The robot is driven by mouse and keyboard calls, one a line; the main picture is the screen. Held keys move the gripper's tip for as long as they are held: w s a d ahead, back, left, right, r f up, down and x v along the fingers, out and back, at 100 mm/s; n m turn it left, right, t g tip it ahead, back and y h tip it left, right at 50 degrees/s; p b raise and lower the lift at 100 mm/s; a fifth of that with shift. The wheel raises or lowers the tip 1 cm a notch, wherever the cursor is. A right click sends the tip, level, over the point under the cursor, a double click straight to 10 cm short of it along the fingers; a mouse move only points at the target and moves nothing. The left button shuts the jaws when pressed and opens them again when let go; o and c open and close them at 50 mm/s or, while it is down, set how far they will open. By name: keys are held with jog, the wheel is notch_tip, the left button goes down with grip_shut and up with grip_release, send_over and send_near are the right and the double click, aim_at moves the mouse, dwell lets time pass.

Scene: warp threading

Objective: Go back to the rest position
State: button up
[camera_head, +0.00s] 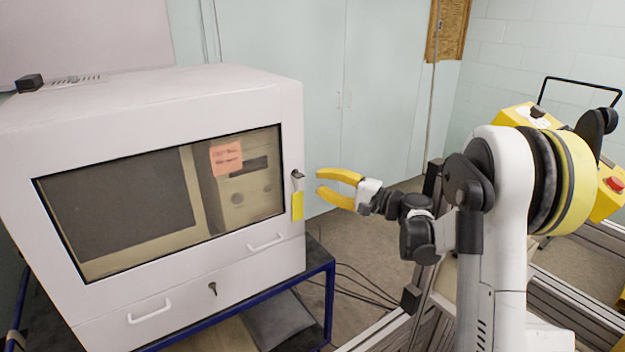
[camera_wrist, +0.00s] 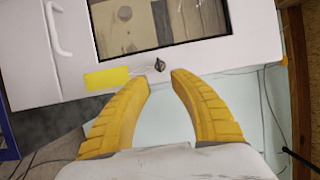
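My gripper (camera_head: 322,188) has two yellow fingers and is open and empty in the head view. It is a short way to the right of the white cabinet (camera_head: 180,98), in front of the cabinet's right edge. In the wrist view my gripper (camera_wrist: 161,80) has its fingertips apart, with a small dark key or knob (camera_wrist: 160,65) on the cabinet just beyond them. A yellow tag (camera_head: 297,205) hangs below a dark key or latch (camera_head: 297,176) on the cabinet's right side. I cannot tell whether the fingers touch anything; they look apart from it.
The cabinet stands on a blue-framed table (camera_head: 325,270) and has a glass window with an orange note (camera_head: 226,158). A drawer below has two handles and a key (camera_head: 212,288). Cables (camera_head: 365,290) lie on the floor. A yellow box with a red button (camera_head: 613,184) is at right.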

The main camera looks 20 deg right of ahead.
jog(key=shift+s+d, duration=0.1)
dwell(0.3)
jog(key=s+a+n+g+h, duration=0.5)
jog(key=s+a, duration=0.5)
jog(key=s, duration=0.5)
jog(key=s+d+f+n+h, duration=0.1)
jog(key=s+h, duration=0.1)
jog(key=s, duration=0.5)
jog(key=s+d+f+n+g+h, duration=0.1)
jog(key=s+d+f+n+h, duration=0.1)
jog(key=s, duration=0.5)
jog(key=s+d+f+n+h, duration=0.1)
jog(key=s+f+n+h, duration=0.1)
jog(key=s, duration=0.5)
jog(key=shift+s+d+h, duration=0.25)
jog(key=shift+h, duration=0.15)
jog(key=shift+o, duration=0.4)
